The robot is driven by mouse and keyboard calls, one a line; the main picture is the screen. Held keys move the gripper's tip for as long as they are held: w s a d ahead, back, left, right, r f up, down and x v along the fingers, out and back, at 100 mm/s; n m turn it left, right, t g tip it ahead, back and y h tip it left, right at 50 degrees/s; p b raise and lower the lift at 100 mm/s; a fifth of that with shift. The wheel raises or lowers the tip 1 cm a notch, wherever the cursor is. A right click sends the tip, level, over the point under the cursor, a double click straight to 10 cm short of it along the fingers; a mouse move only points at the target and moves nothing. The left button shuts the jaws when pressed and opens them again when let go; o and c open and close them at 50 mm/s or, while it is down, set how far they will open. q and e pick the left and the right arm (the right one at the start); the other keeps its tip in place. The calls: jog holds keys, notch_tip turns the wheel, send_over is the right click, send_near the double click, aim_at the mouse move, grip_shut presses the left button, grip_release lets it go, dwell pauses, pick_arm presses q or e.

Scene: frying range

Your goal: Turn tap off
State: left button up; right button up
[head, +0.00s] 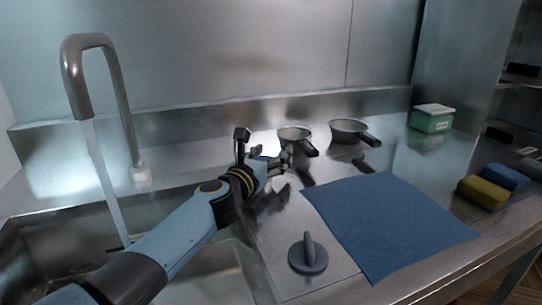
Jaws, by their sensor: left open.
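The tap (117,86) is a tall metal gooseneck rising from behind the sink at the left. A pale stream of water (104,182) falls from its spout into the sink (243,262). My left gripper (264,150) is open over the counter, right of the tap's base and short of the pans. I see nothing between its fingers. A grey round knob with an upright fin (308,254) is on the counter right of the sink, nearer than the gripper and apart from it. I cannot tell whether it works the tap. My right gripper is out of view.
Two small pans, a nearer one (294,133) and a farther one (347,127), stand behind the gripper. A blue cloth (391,225) covers the middle counter. A green box (432,119), yellow sponge (482,193) and blue sponge (506,177) lie at the right.

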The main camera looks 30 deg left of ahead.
pick_arm(q)
jog(key=shift+w+f, duration=0.1)
jog(key=shift+f, duration=0.05)
jog(key=c, duration=1.2)
grip_shut()
jog(key=shift+f, duration=0.1)
